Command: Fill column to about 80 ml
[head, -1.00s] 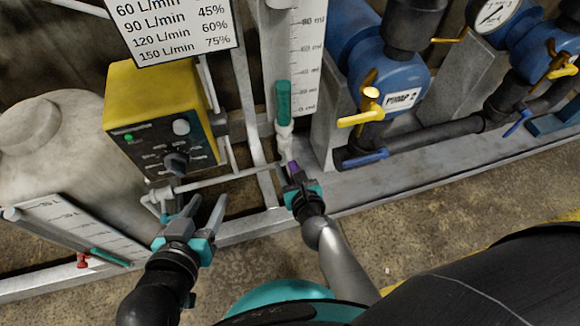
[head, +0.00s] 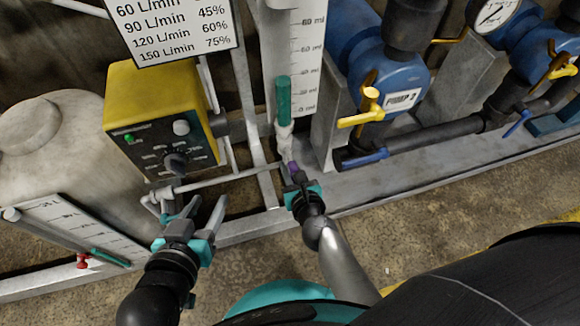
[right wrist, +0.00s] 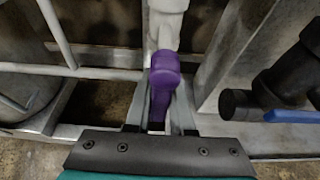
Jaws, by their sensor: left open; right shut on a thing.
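The clear column with green liquid (head: 284,100) stands upright beside a white millilitre scale (head: 306,60). The liquid's top is well below the 80 ml label, around the lower-middle marks. Below the column is a white fitting with a purple valve handle (head: 293,168). My right gripper (head: 295,181) is shut on the purple handle, which also shows between its fingers in the right wrist view (right wrist: 164,76). The fingers hide part of the handle. My left gripper (head: 197,208) is open and empty, low in front of the yellow pump box (head: 160,115).
A blue pump (head: 385,80) with yellow and blue valve handles stands right of the column. A pale tank (head: 50,140) with a tilted gauge (head: 75,228) is at the left. Thin white pipes run between my grippers. The concrete floor (head: 270,250) in front is clear.

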